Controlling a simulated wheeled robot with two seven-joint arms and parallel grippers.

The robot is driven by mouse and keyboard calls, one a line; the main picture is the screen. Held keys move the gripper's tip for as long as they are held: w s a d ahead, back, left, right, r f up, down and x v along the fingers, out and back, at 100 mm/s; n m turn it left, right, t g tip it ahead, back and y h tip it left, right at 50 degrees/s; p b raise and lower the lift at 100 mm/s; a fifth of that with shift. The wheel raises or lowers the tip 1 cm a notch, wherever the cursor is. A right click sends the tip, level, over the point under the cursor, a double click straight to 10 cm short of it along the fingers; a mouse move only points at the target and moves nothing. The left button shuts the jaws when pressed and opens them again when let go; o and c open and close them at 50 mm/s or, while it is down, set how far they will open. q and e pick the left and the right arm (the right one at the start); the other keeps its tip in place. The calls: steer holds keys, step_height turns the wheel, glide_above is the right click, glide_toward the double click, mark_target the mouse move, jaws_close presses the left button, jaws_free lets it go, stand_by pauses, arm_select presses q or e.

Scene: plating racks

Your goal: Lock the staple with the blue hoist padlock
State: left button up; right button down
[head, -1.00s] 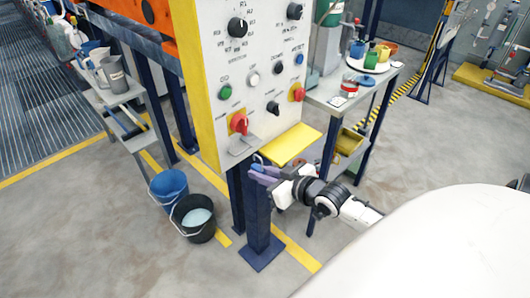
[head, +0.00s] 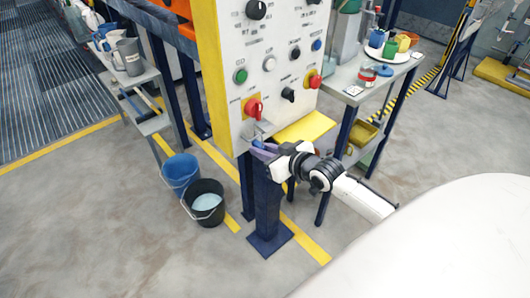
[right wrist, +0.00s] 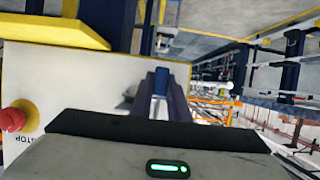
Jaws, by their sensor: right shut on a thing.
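My right gripper (head: 264,150) is just under the lower front edge of the white control panel (head: 270,75). Its purple fingers are shut on the small blue padlock (head: 258,144), which also shows between the fingers (right wrist: 170,98) in the right wrist view as a blue patch (right wrist: 160,82). The padlock's shackle is too small to make out. A grey metal bracket (head: 257,131), which seems to carry the staple, sits at the panel's bottom below the red knob, right by the fingertips. I cannot tell whether padlock and staple touch. My left gripper is out of view.
A yellow shelf (head: 305,127) juts out right of the bracket, close above my right gripper. A red knob (head: 253,107) is just above. A dark blue post (head: 267,205) stands below. A blue bucket (head: 180,174) and a black bucket (head: 206,203) are on the floor.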

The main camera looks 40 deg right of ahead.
steer(key=shift+w+a, duration=0.1)
steer(key=shift+w, duration=0.8)
steer(key=shift+f+b, duration=1.05)
steer(key=shift+f, duration=0.25)
steer(key=shift+w+d+b, duration=0.15)
steer(key=shift+d+b, duration=0.3)
steer(key=shift+d, duration=1.5)
steer(key=c, duration=2.3)
jaws_free()
jaws_close()
steer(key=shift+r, duration=0.1)
